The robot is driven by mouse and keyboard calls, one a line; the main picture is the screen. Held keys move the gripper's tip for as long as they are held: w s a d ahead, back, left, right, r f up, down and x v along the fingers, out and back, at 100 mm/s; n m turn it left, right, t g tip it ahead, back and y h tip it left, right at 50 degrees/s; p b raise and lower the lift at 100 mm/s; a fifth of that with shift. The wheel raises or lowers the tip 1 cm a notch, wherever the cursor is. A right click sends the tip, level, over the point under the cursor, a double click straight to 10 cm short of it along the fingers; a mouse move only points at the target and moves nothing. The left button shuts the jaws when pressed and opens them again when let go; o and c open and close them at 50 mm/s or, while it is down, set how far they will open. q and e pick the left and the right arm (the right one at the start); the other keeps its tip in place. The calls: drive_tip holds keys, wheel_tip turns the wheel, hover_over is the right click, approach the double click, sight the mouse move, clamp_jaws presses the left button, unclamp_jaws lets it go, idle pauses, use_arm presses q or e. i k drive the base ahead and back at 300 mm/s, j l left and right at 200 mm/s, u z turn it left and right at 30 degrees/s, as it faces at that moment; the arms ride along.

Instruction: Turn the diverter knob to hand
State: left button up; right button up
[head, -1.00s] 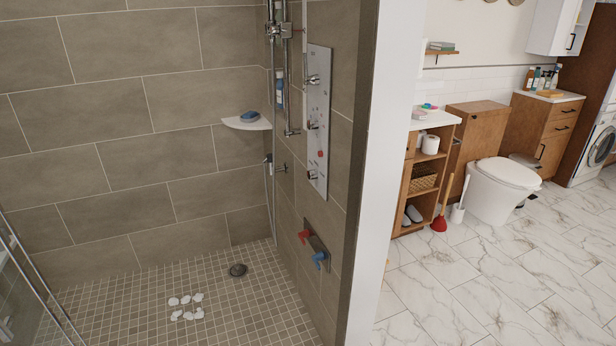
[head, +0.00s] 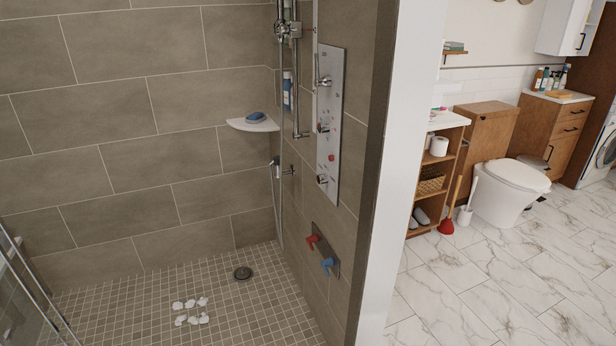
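A tall grey shower panel (head: 334,120) is fixed to the tiled shower wall. It bears several metal controls: an upper lever (head: 322,81), a middle knob (head: 322,128) and a lower knob (head: 322,179), with a small red button (head: 331,157) between the lower two. I cannot tell which is the diverter knob, and the panel's markings are too small to read. Below, a separate plate carries a red handle (head: 312,241) and a blue handle (head: 328,265). Neither of my grippers shows in the head view.
A white partition end (head: 405,180) stands right of the shower wall. A glass door (head: 35,290) is at left. A corner shelf (head: 252,125) holds a blue item. White pebble-like pieces (head: 190,311) and a drain (head: 242,273) are on the shower floor.

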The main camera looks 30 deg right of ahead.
sight(322, 179)
drive_tip(key=i+j+z, duration=0.1)
drive_tip(key=i, duration=1.25)
drive_tip(key=i+u, duration=0.15)
drive_tip(key=i, duration=0.5)
drive_tip(key=i+l+u, duration=0.1)
drive_tip(key=i, duration=0.55)
drive_tip(key=i+u, duration=0.3)
drive_tip(key=i, duration=0.25)
drive_tip(key=i+l+u, duration=0.1)
drive_tip(key=i+u, duration=0.15)
drive_tip(key=i, duration=0.3)
drive_tip(key=i+z, duration=0.2)
drive_tip(key=z, duration=1.1)
